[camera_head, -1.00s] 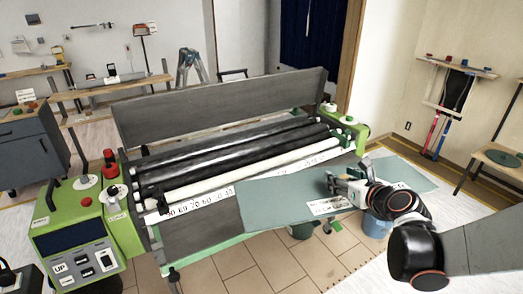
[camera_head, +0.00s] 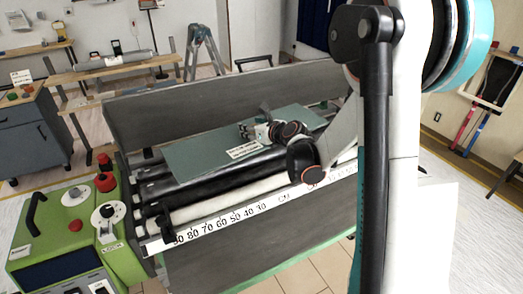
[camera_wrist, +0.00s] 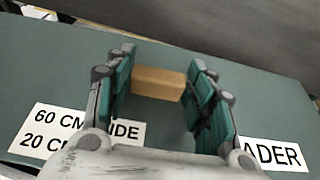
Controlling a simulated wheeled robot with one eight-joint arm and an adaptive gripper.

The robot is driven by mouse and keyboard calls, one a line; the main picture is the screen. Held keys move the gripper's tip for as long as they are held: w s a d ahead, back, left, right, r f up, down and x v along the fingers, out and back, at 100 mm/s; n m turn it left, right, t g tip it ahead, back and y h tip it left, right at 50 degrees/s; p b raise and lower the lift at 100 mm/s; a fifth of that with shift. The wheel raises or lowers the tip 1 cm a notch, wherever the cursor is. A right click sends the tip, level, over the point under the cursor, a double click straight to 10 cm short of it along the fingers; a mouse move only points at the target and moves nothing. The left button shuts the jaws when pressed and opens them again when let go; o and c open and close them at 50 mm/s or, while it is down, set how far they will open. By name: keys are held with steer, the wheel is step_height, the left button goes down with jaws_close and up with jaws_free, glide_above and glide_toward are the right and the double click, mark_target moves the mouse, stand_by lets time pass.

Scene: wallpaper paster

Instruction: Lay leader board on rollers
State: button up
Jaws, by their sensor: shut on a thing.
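The leader board (camera_head: 205,157) is a flat grey-green panel with white labels. In the head view it lies over the back rollers of the green paster machine; I cannot tell whether it touches them. My gripper (camera_head: 252,130) is above its middle. In the wrist view, my gripper (camera_wrist: 158,92) has its fingers on either side of a small tan block (camera_wrist: 158,83), a grip on the board (camera_wrist: 55,75). The black and white rollers (camera_head: 225,197) show in front of the board; those under it are hidden.
A tall grey back panel (camera_head: 200,95) stands behind the rollers. A white number scale (camera_head: 215,227) runs along the front edge. Green control housings (camera_head: 65,225) with red knobs stand at the left end. My arm hides the machine's right end.

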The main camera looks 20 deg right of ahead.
steer(key=shift+m+h, duration=0.6)
steer(key=shift+h, duration=0.1)
steer(key=w+d+f, duration=0.1)
steer(key=w+d, duration=0.1)
steer(key=d, duration=0.1)
steer(key=w+d+f, duration=0.2)
steer(key=w+d, duration=0.1)
steer(key=d, duration=0.1)
steer(key=w+d+f+b, duration=0.1)
steer(key=w+d+f, duration=0.1)
steer(key=w+d, duration=0.1)
steer(key=shift+d, duration=0.55)
steer(key=shift+w+d+f, duration=0.15)
steer(key=shift+d+f, duration=0.05)
steer(key=shift+f, duration=0.05)
step_height(320, 180, down, 9)
steer(key=b, duration=0.3)
steer(key=shift+f, duration=0.15)
steer(key=shift+f+b, duration=0.2)
steer(key=shift+b, duration=0.2)
steer(key=o, duration=1.2)
steer(key=shift+r, duration=0.1)
